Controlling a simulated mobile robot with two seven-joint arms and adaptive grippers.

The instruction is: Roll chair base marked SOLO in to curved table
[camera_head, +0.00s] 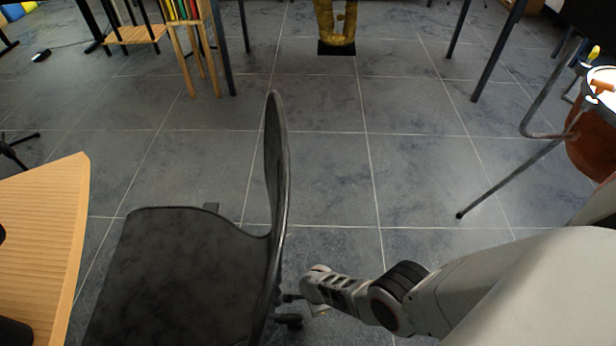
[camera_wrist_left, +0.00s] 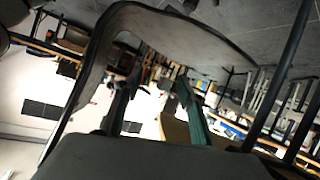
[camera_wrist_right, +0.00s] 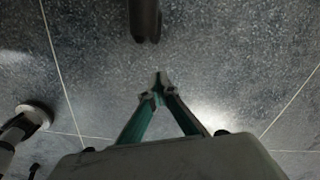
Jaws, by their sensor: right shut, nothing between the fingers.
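A dark chair (camera_head: 185,265) stands in the lower middle of the head view, its backrest (camera_head: 278,170) upright on its right side. No SOLO marking is legible. A wooden tabletop (camera_head: 45,230) lies left of the seat, with a floor gap between them. My right arm reaches in from the right, low behind the backrest. My right gripper (camera_wrist_right: 158,85) is shut and empty above the floor, near a dark rounded part (camera_wrist_right: 145,20), perhaps of the chair base. My left gripper (camera_wrist_left: 158,75) is open and empty; a dark curved panel (camera_wrist_left: 185,40), perhaps the chair, arches beyond it.
A round brown drum-like object (camera_head: 590,140) on metal legs stands at the right. A gold object on a black base (camera_head: 337,47) stands at the back. A wooden rack (camera_head: 190,45) is at the back left. The tiled floor between is mostly clear.

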